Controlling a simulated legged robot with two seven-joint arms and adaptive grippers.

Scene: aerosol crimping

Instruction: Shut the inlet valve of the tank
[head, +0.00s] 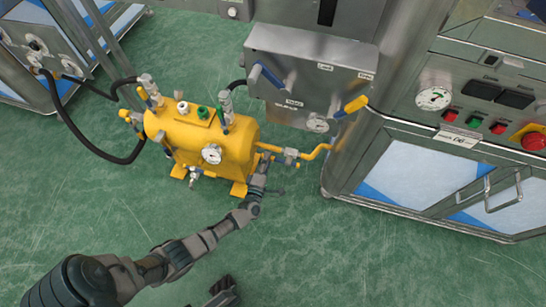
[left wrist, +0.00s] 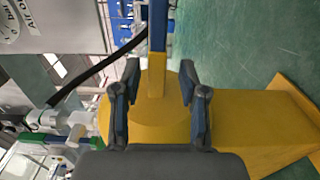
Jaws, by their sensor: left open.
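The yellow tank (head: 205,145) stands on the green floor, with gauges, fittings and blue-handled valves on top. A yellow pipe with a valve (head: 290,155) leaves its right end. My left gripper (head: 262,172) is beside that end, close to the pipe. In the left wrist view, the open left fingers (left wrist: 158,95) are on either side of a narrow yellow bar with a blue upper part (left wrist: 157,60), in front of the tank's round end (left wrist: 150,122). I cannot tell whether they touch it. A dark part at the head view's bottom edge may be my right gripper (head: 222,290); its jaws are unclear.
A control panel with buttons and a gauge (head: 433,98) is at the right. A black hose (head: 90,145) curves at the left. Floor in front is clear.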

